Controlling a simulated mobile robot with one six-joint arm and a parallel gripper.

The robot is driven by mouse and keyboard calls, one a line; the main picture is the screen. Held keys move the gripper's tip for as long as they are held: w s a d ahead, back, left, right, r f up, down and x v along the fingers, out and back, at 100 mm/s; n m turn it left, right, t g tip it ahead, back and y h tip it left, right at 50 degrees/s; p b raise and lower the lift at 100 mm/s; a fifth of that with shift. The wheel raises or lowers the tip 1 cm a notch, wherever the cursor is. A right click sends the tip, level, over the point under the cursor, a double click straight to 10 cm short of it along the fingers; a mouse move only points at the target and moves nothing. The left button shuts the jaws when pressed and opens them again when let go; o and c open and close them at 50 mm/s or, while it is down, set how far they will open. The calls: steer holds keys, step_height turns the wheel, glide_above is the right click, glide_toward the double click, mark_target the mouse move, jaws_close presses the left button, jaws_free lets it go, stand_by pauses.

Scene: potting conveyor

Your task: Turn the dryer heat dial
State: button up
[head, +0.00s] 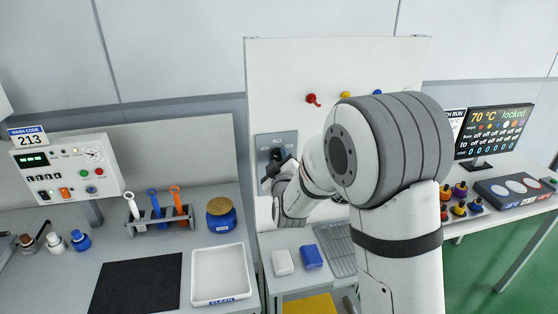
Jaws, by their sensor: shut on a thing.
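A grey wall plate (262,143) is mounted on the white upright board, left of my arm. A small dark dial (277,154) sits on this plate and is mostly covered by my gripper. My gripper (276,164) is at the front of the plate, with its jaws shut on the dial. The fingertips are small and dark here, so the dial's pointer and markings cannot be read. A monitor (496,130) at the right reads 70 °C and "locked".
Red and yellow knobs (312,99) are on the board above. A control box (66,170), tool rack (160,222), blue jar (221,213) and white tray (220,274) are at the left. White and blue blocks (311,257) and a wire rack (337,248) lie below my gripper.

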steer(key=shift+f+b, duration=0.1)
steer(key=shift+b, duration=0.3)
steer(key=m+b, duration=0.1)
steer(key=b, duration=0.2)
steer(key=shift+f+m, duration=0.15)
steer(key=shift+m, duration=0.25)
steer(key=m+b, duration=0.3)
steer(key=b, duration=0.3)
steer(key=shift+g, duration=0.3)
steer(key=m+b, duration=0.4)
steer(key=b, duration=0.3)
steer(key=shift+d+m, duration=0.15)
steer(key=shift+m, duration=0.15)
steer(key=m+y+b, duration=0.1)
steer(key=m+b, duration=0.3)
steer(key=b, duration=0.3)
steer(key=shift+d+g, duration=0.1)
steer(key=shift+g, duration=0.3)
steer(key=m+b, duration=0.3)
steer(key=b, duration=0.2)
steer(key=shift+w, duration=0.1)
steer(key=shift+r+m+y+b, duration=0.3)
steer(key=shift+m+y+b, duration=0.1)
steer(key=shift+m+b, duration=0.6)
steer(key=shift+d+m+b, duration=0.1)
steer(key=shift+m+b, duration=0.95)
steer(key=shift+m, duration=0.05)
steer(key=shift+r+m+y+b, duration=0.1)
steer(key=shift+m+y+b, duration=0.2)
steer(key=shift+m+b, duration=0.5)
